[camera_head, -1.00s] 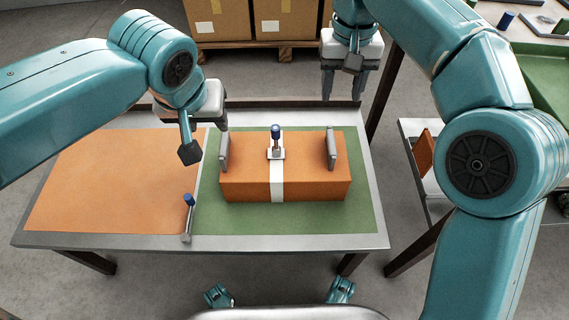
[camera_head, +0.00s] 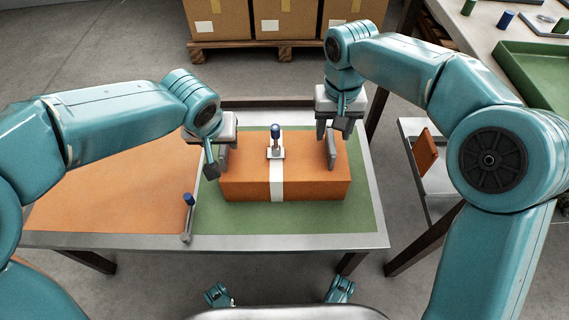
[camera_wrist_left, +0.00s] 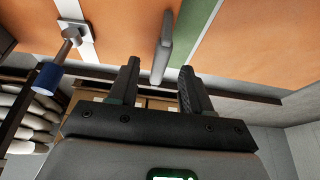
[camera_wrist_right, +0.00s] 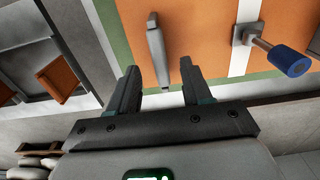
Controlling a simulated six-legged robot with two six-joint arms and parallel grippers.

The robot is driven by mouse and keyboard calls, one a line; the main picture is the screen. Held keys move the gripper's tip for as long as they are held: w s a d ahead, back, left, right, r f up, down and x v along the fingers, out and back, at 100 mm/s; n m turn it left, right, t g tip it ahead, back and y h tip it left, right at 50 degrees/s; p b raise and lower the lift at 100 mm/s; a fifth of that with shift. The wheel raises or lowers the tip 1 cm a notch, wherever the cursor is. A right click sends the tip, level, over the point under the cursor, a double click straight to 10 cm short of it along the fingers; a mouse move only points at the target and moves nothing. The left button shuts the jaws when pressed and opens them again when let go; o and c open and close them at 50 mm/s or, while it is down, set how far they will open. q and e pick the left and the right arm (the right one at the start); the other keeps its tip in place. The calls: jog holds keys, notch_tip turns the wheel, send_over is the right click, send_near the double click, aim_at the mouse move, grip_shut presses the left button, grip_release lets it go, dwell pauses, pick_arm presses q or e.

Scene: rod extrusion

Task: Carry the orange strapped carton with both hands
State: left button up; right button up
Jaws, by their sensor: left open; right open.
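The orange carton (camera_head: 315,185), with a white strap (camera_head: 277,186) round its middle, sits on the green half of the table. A grey upright handle stands near each end: the left handle (camera_head: 223,156) and the right handle (camera_head: 331,150). My left gripper (camera_head: 216,160) is open at the left handle; in the left wrist view that handle (camera_wrist_left: 165,42) lies between the fingertips. My right gripper (camera_head: 335,134) is open above the right handle; in the right wrist view that handle (camera_wrist_right: 156,40) lies between and just beyond the fingertips. Contact cannot be told.
A blue-topped post (camera_head: 276,140) rises from the carton's top centre. Another blue-topped post (camera_head: 188,215) stands at the border of the orange mat (camera_head: 110,200) and green mat (camera_head: 290,222). Brown cartons (camera_head: 280,20) on a pallet stand behind. A green tray (camera_head: 540,75) is at right.

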aim_at(224, 146)
pick_arm(q)
jog(key=shift+x, duration=2.35)
pick_arm(e)
jog(key=shift+f, duration=2.35)
pick_arm(q)
jog(key=shift+r, duration=0.1)
grip_shut()
pick_arm(e)
grip_shut()
